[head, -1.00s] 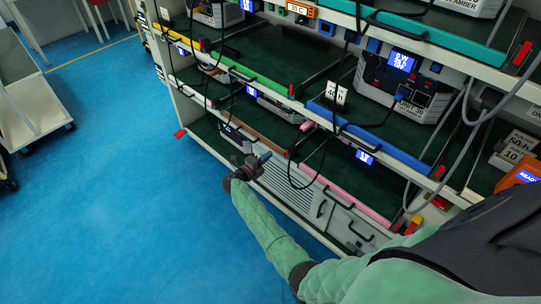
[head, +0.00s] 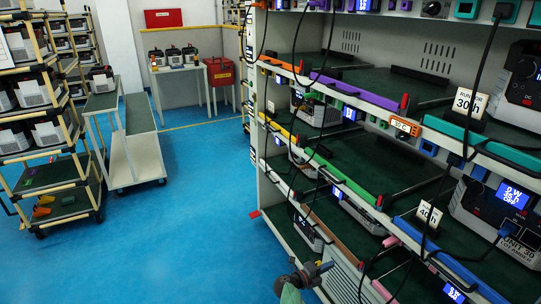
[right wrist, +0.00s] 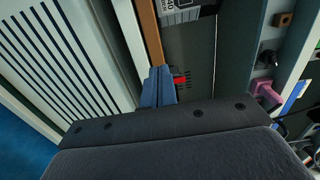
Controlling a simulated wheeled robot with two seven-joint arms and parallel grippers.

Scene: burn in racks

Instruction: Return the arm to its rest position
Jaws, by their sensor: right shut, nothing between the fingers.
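My right gripper (head: 318,272) shows at the bottom of the head view, low in front of the burn-in rack (head: 262,190). In the right wrist view its fingers (right wrist: 158,87) are together with nothing between them. They point toward the rack's lower part, beside a brown shelf edge (right wrist: 149,35) and a white slatted panel (right wrist: 65,50). Whether they touch the rack cannot be told. Only the end of my right arm shows in the head view. My left gripper is not in view.
The rack fills the right side, with hanging black cables and units such as UNIT 30 (head: 515,235). A white-and-green cart (head: 135,150) and a yellow-framed rack (head: 50,165) stand at the left. The blue floor (head: 190,235) between them is clear.

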